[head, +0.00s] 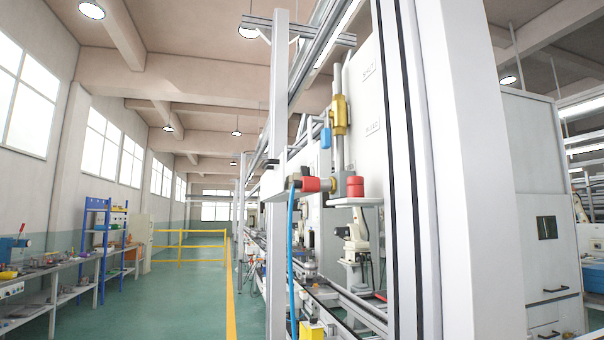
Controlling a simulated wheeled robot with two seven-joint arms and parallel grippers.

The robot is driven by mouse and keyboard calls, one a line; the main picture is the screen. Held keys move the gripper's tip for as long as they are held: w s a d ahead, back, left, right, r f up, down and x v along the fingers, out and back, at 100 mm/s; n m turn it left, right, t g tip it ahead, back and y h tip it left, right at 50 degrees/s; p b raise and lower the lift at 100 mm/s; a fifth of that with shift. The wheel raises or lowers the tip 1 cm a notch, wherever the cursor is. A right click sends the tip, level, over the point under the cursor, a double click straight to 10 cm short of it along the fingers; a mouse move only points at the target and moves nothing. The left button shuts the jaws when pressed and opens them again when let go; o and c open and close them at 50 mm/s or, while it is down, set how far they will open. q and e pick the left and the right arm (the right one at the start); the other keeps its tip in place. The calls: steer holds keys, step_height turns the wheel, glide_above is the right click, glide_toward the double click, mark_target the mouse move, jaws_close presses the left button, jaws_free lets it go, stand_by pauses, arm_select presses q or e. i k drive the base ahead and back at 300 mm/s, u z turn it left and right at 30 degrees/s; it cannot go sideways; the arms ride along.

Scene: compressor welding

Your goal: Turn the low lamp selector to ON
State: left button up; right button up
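I cannot make out a low lamp selector in the head view. A white panel (365,85) with small unreadable labels stands right of centre, partly hidden behind a pale post. Red and yellow valve-like fittings are mounted before it: a yellow one (340,115) and a red one (318,184). Neither of my grippers is in view.
A large white column (470,170) stands close on the right, with a white cabinet (545,215) beyond it. A production line runs away at the centre. Workbenches (60,268) and a blue rack (103,240) line the left wall. The green aisle floor (170,300) is clear.

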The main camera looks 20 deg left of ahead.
mark_target(304, 170)
steer(key=k, duration=0.5)
steer(key=u, duration=1.6)
steer(key=i, duration=1.2)
steer(key=z, duration=1.15)
